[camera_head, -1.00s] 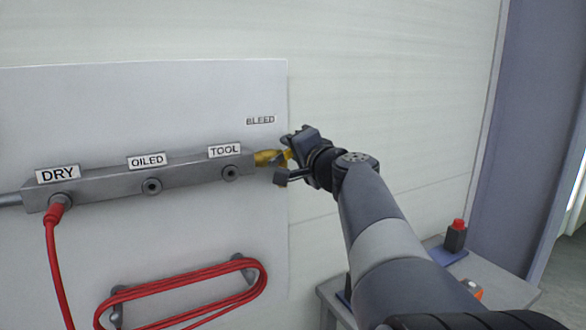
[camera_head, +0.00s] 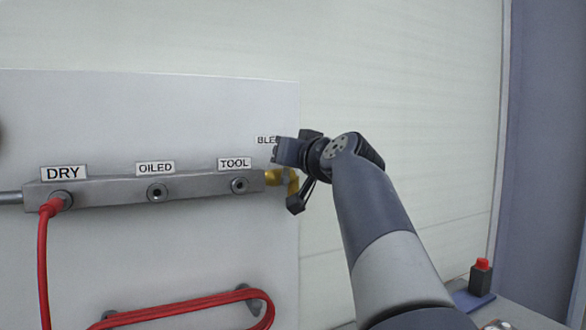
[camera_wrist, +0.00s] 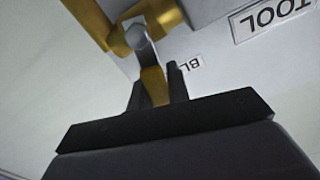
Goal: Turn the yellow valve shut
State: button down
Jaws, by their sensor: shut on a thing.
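The yellow brass valve (camera_head: 284,180) sits on the right end of the grey manifold bar (camera_head: 210,186), just below the BLEED label (camera_head: 265,140). In the wrist view the valve body (camera_wrist: 120,38) shows at the top, with a silver bolt head at the pivot. A yellow handle (camera_wrist: 152,82) runs from this bolt down between my fingers. My gripper (camera_wrist: 158,88) is shut on the handle. In the head view my gripper (camera_head: 278,152) is above the valve and covers part of the BLEED label. The handle is hidden there.
A red hose (camera_head: 43,265) is plugged in at the DRY port. The OILED (camera_head: 157,193) and TOOL (camera_head: 239,185) ports are empty. A coiled red hose (camera_head: 190,307) hangs below. A red-topped block (camera_head: 482,275) stands on a table at lower right.

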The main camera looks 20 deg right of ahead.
jog(key=shift+a+n+b, duration=0.65)
jog(key=shift+n+b, duration=0.1)
jog(key=shift+n, duration=0.55)
jog(key=c, duration=1.3)
grip_release()
jog(key=shift+c, duration=0.2)
jog(key=s+b, duration=0.2)
jog(key=s, duration=0.8)
jog(key=shift+s+d, duration=0.15)
jog(key=shift+s, duration=0.25)
